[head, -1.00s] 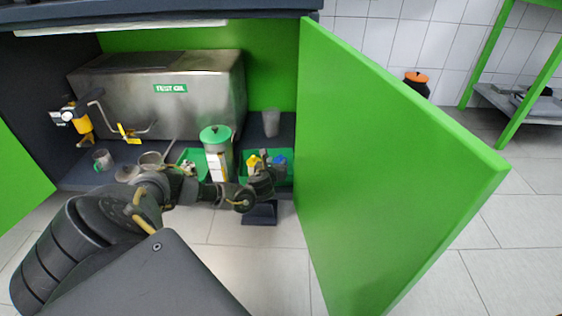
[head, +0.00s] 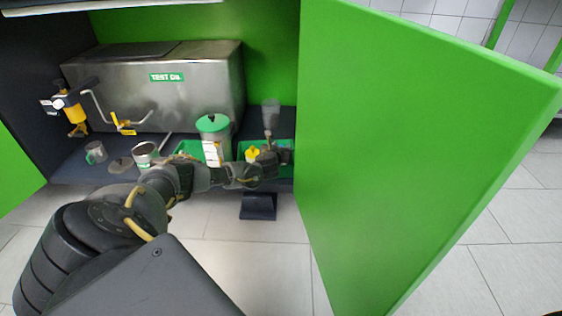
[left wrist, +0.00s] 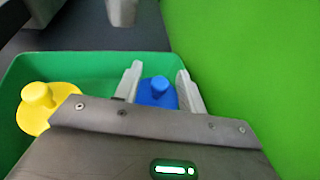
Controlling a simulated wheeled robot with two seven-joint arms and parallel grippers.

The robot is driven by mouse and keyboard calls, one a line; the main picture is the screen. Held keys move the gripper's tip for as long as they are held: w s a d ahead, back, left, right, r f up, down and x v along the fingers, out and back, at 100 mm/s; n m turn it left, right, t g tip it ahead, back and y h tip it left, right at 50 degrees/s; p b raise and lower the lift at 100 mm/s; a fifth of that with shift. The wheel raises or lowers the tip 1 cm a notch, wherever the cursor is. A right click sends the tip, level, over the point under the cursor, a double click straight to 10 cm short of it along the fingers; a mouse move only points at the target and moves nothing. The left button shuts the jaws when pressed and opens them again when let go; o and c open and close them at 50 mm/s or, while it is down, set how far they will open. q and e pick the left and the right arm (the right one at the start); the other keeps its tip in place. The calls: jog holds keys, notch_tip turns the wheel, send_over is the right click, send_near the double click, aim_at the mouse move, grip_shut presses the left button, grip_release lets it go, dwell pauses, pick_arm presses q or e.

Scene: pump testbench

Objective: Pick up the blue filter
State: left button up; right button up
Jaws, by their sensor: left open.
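The blue filter (left wrist: 157,92) shows in the left wrist view as a blue round top with a small knob. It sits in the green tray (left wrist: 85,64), near the tray's right side. My left gripper (left wrist: 155,75) is open, with its two pale fingers on either side of the blue filter. I cannot tell whether the fingers touch it. The gripper body hides the filter's near part. In the head view my left gripper (head: 284,150) is over the right-hand green tray and hides the blue filter. My right gripper is not in view.
A yellow filter (left wrist: 43,103) sits in the same tray, left of the blue one. The open green door (head: 410,150) stands close on the right. A green-lidded canister (head: 213,128) and a grey cup (head: 270,117) stand nearby. A steel tank (head: 150,90) is behind.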

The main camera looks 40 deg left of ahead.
pick_arm(q)
grip_shut()
jog(key=shift+r, duration=0.1)
dwell(0.3)
